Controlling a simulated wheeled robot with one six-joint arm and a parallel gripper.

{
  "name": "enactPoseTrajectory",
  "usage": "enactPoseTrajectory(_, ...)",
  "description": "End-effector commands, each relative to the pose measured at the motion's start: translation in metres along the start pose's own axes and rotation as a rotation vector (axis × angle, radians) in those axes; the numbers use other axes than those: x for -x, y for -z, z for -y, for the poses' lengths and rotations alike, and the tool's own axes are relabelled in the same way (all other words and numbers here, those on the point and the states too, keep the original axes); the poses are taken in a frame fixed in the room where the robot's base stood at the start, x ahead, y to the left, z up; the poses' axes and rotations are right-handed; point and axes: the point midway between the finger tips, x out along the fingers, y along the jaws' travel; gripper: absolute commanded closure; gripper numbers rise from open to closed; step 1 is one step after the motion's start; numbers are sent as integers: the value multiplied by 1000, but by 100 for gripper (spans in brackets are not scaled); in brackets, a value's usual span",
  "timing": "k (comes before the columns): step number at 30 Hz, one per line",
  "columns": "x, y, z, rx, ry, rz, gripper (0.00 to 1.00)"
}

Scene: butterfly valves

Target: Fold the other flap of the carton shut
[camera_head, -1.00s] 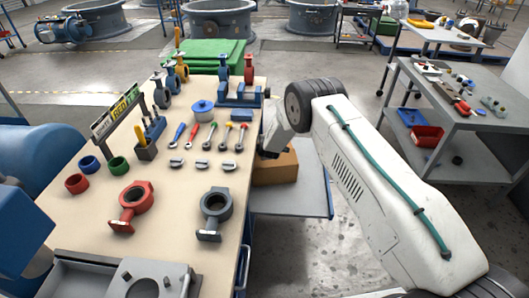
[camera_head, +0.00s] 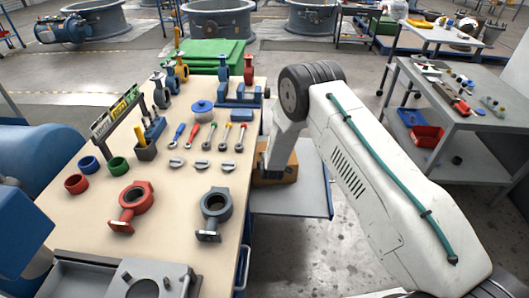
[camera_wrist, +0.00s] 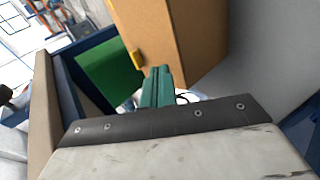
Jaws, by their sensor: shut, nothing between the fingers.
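The brown carton (camera_head: 289,172) stands on a grey shelf at the right side of the workbench in the head view, partly hidden behind my arm. In the wrist view a tan side or flap of the carton (camera_wrist: 180,35) fills the upper middle, close beyond my gripper. My gripper (camera_wrist: 160,72) shows there as teal fingers, shut and empty, just below the carton's face. I cannot tell whether they touch it. The fingertips are hidden in the head view. I cannot make out which flaps are open or folded.
The workbench (camera_head: 85,218) at left holds valves, several screwdrivers and coloured rings. The grey shelf (camera_head: 300,203) has bare room in front of the carton. A green bin (camera_head: 200,55) stands behind the bench. A grey tool cart (camera_head: 470,125) stands at right.

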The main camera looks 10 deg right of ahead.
Motion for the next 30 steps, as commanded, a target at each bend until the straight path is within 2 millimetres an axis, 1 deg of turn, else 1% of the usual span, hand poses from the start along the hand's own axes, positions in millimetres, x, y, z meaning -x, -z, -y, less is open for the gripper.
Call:
enactPoseTrajectory(1, 0, -2, 10, -71, -34, 1, 100)
enactPoseTrajectory(3, 1, -4, 19, -199, -93, -6, 100)
enactPoseTrajectory(5, 4, -5, 24, -319, -148, -23, 100)
enactPoseTrajectory(8, 12, -6, 31, -543, -243, -77, 100)
enactPoseTrajectory(9, 16, -7, 32, -641, -282, -109, 100)
enactPoseTrajectory(12, 28, -8, 29, -888, -372, -215, 100)
enactPoseTrajectory(14, 36, -8, 24, -1023, -414, -288, 100)
enactPoseTrajectory(15, 41, -7, 19, -1104, -437, -337, 100)
enactPoseTrajectory(18, 52, -6, 6, -1269, -477, -447, 100)
enactPoseTrajectory(21, 58, -5, -2, -1373, -491, -518, 100)
enactPoseTrajectory(24, 58, -5, -4, -1424, -489, -544, 100)
enactPoseTrajectory(26, 56, -5, -6, -1435, -487, -548, 100)
enactPoseTrajectory(30, 42, -4, -18, -1436, -488, -548, 100)
